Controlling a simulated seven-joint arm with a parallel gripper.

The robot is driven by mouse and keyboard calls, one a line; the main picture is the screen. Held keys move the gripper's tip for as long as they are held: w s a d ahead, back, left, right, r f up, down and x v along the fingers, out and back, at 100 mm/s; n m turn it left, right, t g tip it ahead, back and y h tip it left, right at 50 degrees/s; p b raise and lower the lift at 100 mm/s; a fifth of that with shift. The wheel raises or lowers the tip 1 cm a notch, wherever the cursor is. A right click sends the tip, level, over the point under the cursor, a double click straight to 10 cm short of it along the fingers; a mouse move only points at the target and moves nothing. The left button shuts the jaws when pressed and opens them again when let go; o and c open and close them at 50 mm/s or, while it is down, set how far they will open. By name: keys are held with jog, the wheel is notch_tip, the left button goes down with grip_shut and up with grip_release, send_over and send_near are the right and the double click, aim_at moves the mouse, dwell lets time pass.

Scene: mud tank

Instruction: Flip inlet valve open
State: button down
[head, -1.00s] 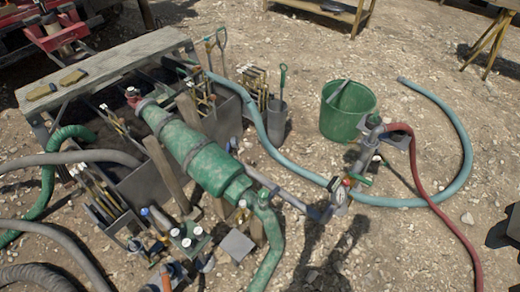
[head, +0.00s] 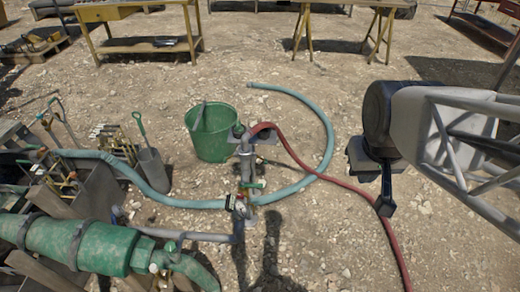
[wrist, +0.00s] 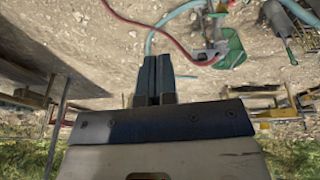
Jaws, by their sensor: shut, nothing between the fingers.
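A grey pipe stand (head: 246,165) rises from the gravel right of the green bucket. A green lever handle (head: 252,186) sits low on it, beside a small round gauge (head: 240,205). It looks like the valve of the task, but its exact setting is too small to tell. The pipe fittings show in the wrist view (wrist: 213,30), beyond the fingers. My gripper (head: 385,207) is at the right, in the air, well apart from the valve. Its two fingers (wrist: 155,62) are together and empty in the wrist view.
A red hose (head: 340,182) and a blue hose (head: 325,130) curve over the gravel between my gripper and the valve. A green bucket (head: 222,150) stands left of the pipe stand. A large green cylinder (head: 100,246) lies at the lower left. Yellow benches (head: 145,45) stand behind.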

aim_at(251, 186)
jog(key=w+a+f+n+t, duration=0.1)
jog(key=w+a+f+n, duration=0.25)
jog(key=w+f, duration=0.75)
jog(key=w+a+f+n+t, duration=0.1)
jog(key=w+a+f+n, duration=0.2)
jog(key=w+f+n, duration=0.7)
jog(key=w+a+f+n+y, duration=0.1)
jog(key=a+f, duration=0.3)
jog(key=f, duration=0.4)
jog(key=w+a+f+y, duration=0.2)
jog(key=w+a+f, duration=0.1)
jog(key=f, duration=0.6)
jog(key=w+a+f+n+y, duration=0.1)
jog(key=w+a+f+y, duration=0.1)
jog(key=a+f, duration=0.3)
notch_tip(251, 186, down, 4)
jog(key=shift+w+a+f+n+t, duration=0.1)
jog(key=shift+w+a+n+t, duration=0.15)
jog(key=shift+w+n+t, duration=0.25)
jog(key=shift+w, duration=0.15)
jog(key=w+a+f, duration=0.3)
jog(key=w+f, duration=0.4)
jog(key=w, duration=0.1)
jog(key=shift+w+a+f, duration=0.3)
jog(key=shift+a+f, duration=0.05)
jog(key=shift+f, duration=0.05)
